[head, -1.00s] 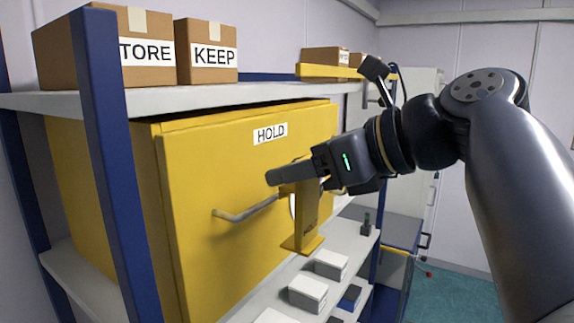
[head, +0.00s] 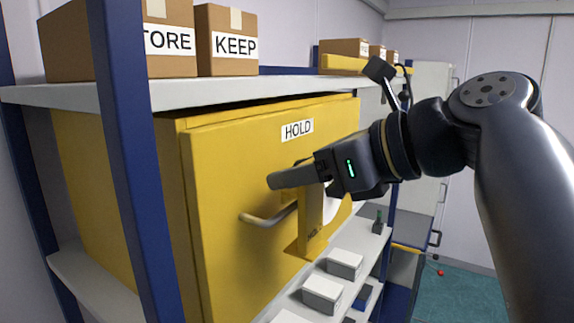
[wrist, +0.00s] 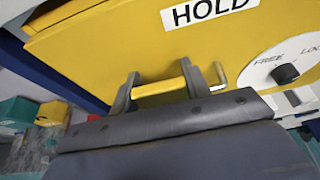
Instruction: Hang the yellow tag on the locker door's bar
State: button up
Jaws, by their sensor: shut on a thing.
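The yellow locker (head: 225,190) has a door marked HOLD. A grey metal bar (head: 268,219) sticks out from the door. My gripper (head: 298,178) is in front of the door, shut on the yellow tag (head: 311,213), which hangs upright below the fingers and widens at its lower end. The tag overlaps the right part of the bar; I cannot tell whether they touch. In the wrist view a yellow piece of the tag (wrist: 158,88) lies between the two fingers. The tag's upper end is mostly hidden by the gripper in the head view.
A white dial (wrist: 288,68) with a black knob is on the door, right of the fingers. A blue shelf post (head: 125,150) stands at left. Boxes (head: 227,40) sit on the shelf above; small white boxes (head: 322,293) lie on the shelf below.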

jog(key=shift+f, duration=0.25)
jog(key=shift+o, duration=0.2)
jog(key=shift+w+a+f, duration=0.1)
jog(key=shift+w+f, duration=0.05)
jog(key=shift+w, duration=0.15)
jog(key=shift+s, duration=0.1)
jog(key=o, duration=1.4)
